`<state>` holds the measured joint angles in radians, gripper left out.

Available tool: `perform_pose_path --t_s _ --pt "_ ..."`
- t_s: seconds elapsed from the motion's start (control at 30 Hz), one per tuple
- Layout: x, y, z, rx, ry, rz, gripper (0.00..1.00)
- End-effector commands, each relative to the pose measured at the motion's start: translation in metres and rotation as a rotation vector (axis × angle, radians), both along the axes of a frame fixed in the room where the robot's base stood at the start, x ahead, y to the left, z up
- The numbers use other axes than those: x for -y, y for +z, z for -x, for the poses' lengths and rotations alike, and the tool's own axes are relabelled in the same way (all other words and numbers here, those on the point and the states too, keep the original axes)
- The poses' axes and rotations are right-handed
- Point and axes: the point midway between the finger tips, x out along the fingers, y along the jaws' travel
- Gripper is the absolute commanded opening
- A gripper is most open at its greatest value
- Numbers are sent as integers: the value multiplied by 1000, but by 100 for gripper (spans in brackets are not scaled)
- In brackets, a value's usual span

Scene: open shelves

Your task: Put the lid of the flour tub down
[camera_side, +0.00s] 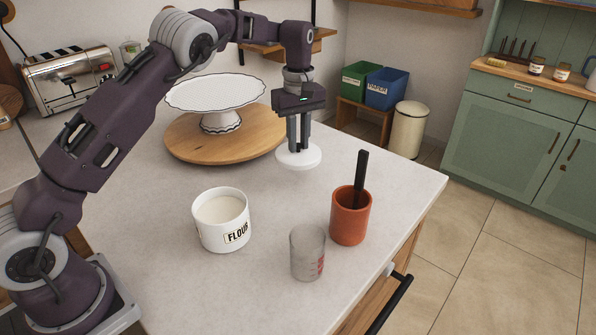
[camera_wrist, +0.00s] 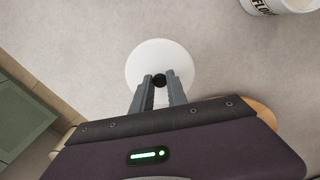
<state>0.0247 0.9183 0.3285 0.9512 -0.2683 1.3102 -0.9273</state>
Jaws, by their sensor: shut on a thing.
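The lid (camera_side: 299,160) is a white disc, roughly level, at the front right of the round wooden board. My gripper (camera_side: 298,149) points down and is shut on the lid's dark knob. In the wrist view the lid (camera_wrist: 161,60) and its dark knob show between the fingertips of my gripper (camera_wrist: 160,81). I cannot tell whether the lid touches the counter. The flour tub (camera_side: 221,220) is white with a FLOUR label, stands uncovered on the counter and holds pale flour. Part of the tub (camera_wrist: 278,5) shows at the top right in the wrist view.
A terracotta pot (camera_side: 350,222) with a dark handle in it and a clear measuring cup (camera_side: 307,254) stand near the counter's right edge. A white cake stand (camera_side: 218,92) stands on the wooden board (camera_side: 185,146). The counter (camera_side: 272,196) between lid and tub is clear.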

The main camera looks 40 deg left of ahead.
Motion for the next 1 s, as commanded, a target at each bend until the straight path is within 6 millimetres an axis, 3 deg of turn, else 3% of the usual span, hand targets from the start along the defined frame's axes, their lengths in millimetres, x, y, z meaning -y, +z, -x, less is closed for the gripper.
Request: perform_pose_path --t_s 0.33,0.73,0.77,0.83,1.0 --pt "0 -62 0 1 0 0 0" --pt "0 -69 0 3 0 0 0" --pt "0 -69 0 3 0 0 24" --pt "0 -68 0 3 0 0 38" --pt "0 -68 0 3 1 0 40"
